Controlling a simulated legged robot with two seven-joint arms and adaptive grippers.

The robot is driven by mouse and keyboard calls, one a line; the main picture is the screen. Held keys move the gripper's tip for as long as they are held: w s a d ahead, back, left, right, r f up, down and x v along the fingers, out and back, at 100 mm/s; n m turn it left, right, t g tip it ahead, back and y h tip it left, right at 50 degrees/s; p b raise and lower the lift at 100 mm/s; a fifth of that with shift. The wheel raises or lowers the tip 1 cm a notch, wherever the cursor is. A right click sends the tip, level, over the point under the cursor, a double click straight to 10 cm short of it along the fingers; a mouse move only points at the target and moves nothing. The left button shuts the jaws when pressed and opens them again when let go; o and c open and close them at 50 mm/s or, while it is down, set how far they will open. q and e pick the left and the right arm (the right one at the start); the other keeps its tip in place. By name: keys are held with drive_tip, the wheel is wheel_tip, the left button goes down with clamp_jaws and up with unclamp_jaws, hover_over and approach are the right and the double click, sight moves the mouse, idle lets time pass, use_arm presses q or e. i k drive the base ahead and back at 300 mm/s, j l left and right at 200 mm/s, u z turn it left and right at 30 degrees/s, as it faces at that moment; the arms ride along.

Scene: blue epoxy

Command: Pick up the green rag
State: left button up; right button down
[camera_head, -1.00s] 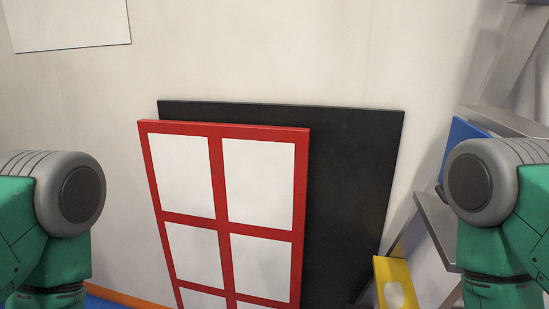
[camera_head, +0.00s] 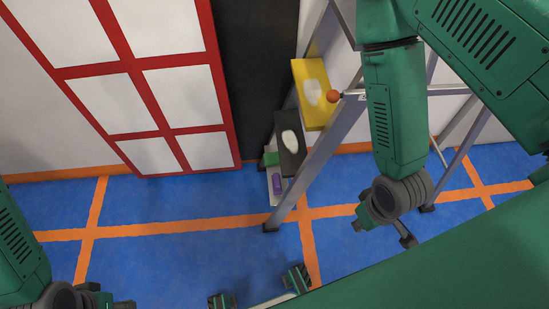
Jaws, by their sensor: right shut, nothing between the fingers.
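A small green thing (camera_head: 271,158), which may be the green rag, shows low beside the dark box at the ladder's left side. It is partly hidden, and its shape is hard to tell. My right gripper (camera_head: 408,240) hangs below my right forearm, over the blue floor to the right of the green thing and well apart from it. It is shut and empty. My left gripper (camera_head: 122,304) is only partly in view at the bottom left edge, far from the green thing, and its fingers cannot be made out.
A metal ladder (camera_head: 318,150) stands by the wall. A yellow box (camera_head: 318,112) and a dark box (camera_head: 291,150), both with white patches, and a purple item (camera_head: 277,183) are at its left. A red-framed white panel (camera_head: 150,80) leans left. Blue floor (camera_head: 180,258) lies open in front.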

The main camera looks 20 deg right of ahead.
sight(272, 159)
drive_tip(key=i+j+z, duration=0.3)
drive_tip(key=i+j, duration=0.2)
drive_tip(key=j, duration=0.15)
drive_tip(key=i+j+z, duration=0.3)
drive_tip(key=i+j, duration=0.15)
drive_tip(key=j, duration=0.3)
